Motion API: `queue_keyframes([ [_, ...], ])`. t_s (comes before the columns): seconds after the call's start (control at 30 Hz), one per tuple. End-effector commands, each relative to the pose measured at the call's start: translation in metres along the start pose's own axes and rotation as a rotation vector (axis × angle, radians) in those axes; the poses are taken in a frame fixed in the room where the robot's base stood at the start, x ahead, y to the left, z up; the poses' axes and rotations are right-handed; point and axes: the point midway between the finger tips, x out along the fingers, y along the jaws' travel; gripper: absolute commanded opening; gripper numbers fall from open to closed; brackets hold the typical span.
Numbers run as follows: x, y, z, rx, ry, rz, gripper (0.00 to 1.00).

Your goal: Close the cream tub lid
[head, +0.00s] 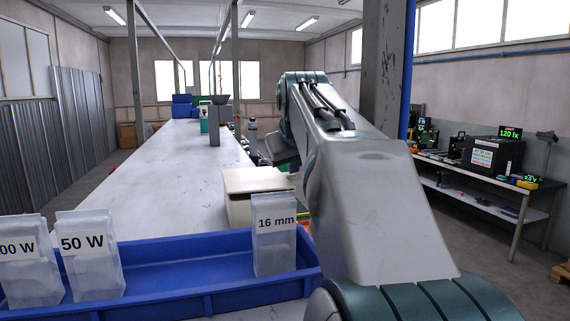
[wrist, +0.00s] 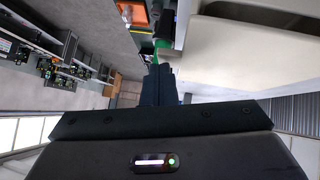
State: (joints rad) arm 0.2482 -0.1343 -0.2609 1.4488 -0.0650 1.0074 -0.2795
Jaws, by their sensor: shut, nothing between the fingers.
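The cream tub (head: 240,208) stands on the long white bench just behind the blue tray, left of my arm. Its pale lid (head: 256,179) shows on top; the head view does not make clear how far it stands open. In the wrist view a broad cream panel, seemingly the lid (wrist: 245,55), fills the upper right, with a dark gap above it between the panel and a paler rim. My gripper (wrist: 161,70) is shut and empty, its fingers together left of the cream panel, apparently not touching it. In the head view my arm hides the fingers.
The blue tray (head: 190,297) in front holds clear bags marked 50 W (head: 90,262) and 16 mm (head: 274,250), and another at the left. A grey post (head: 382,75) stands right of my arm. The bench (head: 175,165) left of the tub is largely clear.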

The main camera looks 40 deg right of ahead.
Motion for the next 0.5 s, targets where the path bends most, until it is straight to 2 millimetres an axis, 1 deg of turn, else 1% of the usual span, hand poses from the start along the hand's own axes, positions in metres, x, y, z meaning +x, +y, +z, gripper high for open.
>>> queue_keyframes([
  [0.03,0.003,-0.001,0.003,-0.001,-0.01,-0.002,0.0],
  [0.27,0.004,-0.005,0.004,-0.002,-0.011,-0.003,0.0],
  [0.5,0.005,-0.019,0.005,-0.005,-0.015,-0.009,0.0],
])
